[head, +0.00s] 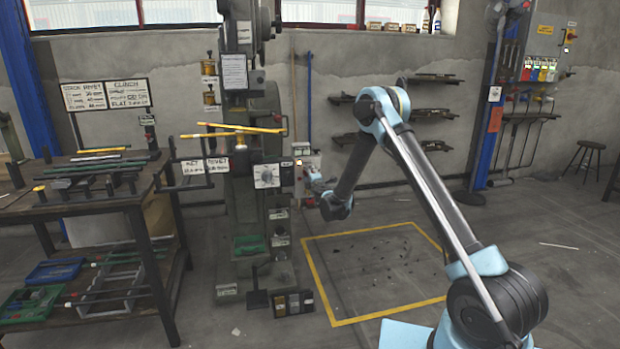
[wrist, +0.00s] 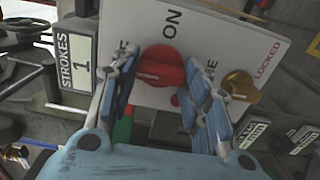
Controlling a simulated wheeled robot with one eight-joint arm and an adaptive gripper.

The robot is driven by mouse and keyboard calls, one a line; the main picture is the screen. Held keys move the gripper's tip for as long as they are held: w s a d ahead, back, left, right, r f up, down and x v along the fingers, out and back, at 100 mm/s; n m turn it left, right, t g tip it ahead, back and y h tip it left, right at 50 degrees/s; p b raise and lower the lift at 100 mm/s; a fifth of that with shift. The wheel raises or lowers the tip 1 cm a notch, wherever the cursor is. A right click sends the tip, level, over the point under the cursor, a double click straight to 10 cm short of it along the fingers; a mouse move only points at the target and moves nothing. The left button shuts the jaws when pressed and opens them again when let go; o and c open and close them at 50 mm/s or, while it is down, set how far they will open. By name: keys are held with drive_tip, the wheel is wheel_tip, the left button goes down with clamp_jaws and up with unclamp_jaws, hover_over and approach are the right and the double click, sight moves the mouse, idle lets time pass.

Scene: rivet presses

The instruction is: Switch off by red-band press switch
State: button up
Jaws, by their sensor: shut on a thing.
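A red rotary switch knob (wrist: 162,66) sits on a white panel (wrist: 140,18) in the wrist view. The panel bears the words ON, above the knob, and LOCKED, at the right. My gripper (wrist: 163,72) has one finger on each side of the red knob and is shut on it. The fingers cover part of the panel's lettering. A yellow-brown knob (wrist: 241,86) is just right of the right finger. In the head view my gripper (head: 316,184) is at the switch box (head: 308,163) on the right side of the press (head: 262,140). I cannot make out a red band.
A STROKES 1 sign (wrist: 77,60) stands left of the panel. A bench (head: 125,195) with rods stands left of the press. Yellow rods (head: 240,128) jut out at the press front. A yellow-outlined floor area (head: 375,228) lies right of the press, scattered with small dark bits.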

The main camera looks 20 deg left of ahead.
drive_tip(key=shift+s+a, duration=0.1)
drive_tip(key=o, duration=1.1)
drive_tip(key=shift+f, duration=0.1)
drive_tip(key=shift+c, duration=0.2)
drive_tip(key=v, duration=1.2)
